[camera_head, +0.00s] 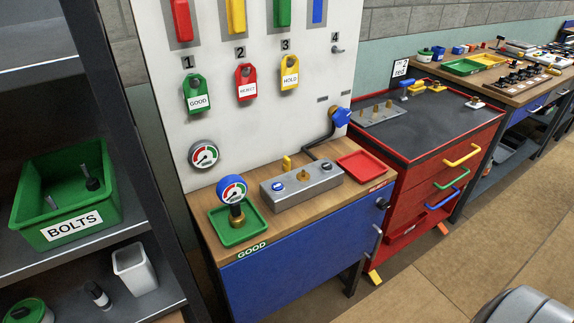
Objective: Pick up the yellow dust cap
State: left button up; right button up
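A small yellow piece (287,161) stands on the wooden top of the blue workbench, at the back edge of a grey metal block (320,182). It looks like the yellow dust cap, but it is too small to tell for sure.
A gauge (232,189) stands in a green tray (240,232) left of the block. A red tray (361,166) lies to its right. A blue-ended hose (341,117) is behind. A panel with hanging tags rises at the back. A green bolts bin (68,221) is at left.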

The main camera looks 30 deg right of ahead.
aim_at(286, 164)
jog(key=l+u, duration=0.25)
jog(key=l, duration=0.4)
jog(key=k+l+u, duration=0.25)
jog(key=l, duration=0.4)
jog(key=i, duration=0.1)
